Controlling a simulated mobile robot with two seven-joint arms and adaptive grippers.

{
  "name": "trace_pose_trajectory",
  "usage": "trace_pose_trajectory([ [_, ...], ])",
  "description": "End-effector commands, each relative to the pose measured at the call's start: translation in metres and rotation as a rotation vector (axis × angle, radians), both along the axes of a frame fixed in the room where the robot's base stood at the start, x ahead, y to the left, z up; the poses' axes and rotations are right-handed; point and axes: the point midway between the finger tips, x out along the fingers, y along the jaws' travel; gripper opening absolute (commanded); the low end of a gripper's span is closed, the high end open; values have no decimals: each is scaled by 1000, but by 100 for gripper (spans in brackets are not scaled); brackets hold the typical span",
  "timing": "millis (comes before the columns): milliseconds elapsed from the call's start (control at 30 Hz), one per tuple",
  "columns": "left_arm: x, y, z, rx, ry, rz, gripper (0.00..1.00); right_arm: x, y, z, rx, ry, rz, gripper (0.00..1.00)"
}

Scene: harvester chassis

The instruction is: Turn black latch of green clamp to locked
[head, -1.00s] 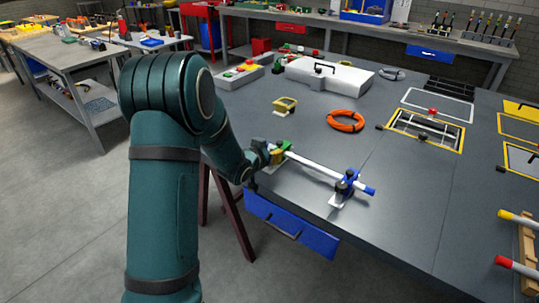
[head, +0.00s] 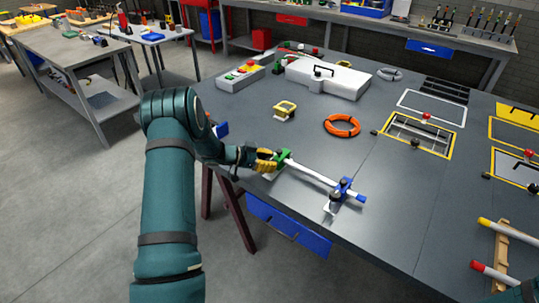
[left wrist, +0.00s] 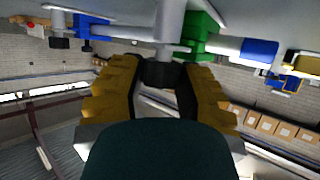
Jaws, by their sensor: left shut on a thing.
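The green clamp (head: 284,156) sits at the near left end of a white rod (head: 313,173) by the table's front edge. It also shows at the top of the left wrist view (left wrist: 203,32). My left gripper (head: 266,162) is at the clamp's left side. In the left wrist view its yellow fingers (left wrist: 160,84) are on either side of the black latch (left wrist: 160,71) and shut on it. The fingers partly hide the latch, so its turned angle cannot be told. My right gripper is not in view.
A blue clamp (head: 343,191) holds the rod's other end. An orange ring (head: 342,125), a yellow clamp-like part (head: 285,109) and a white case (head: 328,77) lie farther back on the grey table (head: 395,205). A blue drawer (head: 288,228) hangs under the front edge.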

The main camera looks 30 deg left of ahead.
Motion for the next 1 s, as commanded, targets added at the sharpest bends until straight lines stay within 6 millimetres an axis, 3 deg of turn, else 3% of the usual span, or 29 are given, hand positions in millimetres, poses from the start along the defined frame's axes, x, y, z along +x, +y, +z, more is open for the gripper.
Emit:
trace_pose_trajectory([
  [300, 1, -1, 0, -1, -2, -102, 0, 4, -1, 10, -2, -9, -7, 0],
  [800, 1, -2, 0, -2, -2, -118, 0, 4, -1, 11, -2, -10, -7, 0],
  [833, 1, -2, 0, -2, -2, -118, 48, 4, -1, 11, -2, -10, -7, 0],
  [900, 1, -2, 0, -2, -2, -118, 67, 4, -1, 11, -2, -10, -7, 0],
  [1000, 1, -1, 0, -1, -2, -117, 67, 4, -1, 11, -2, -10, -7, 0],
])
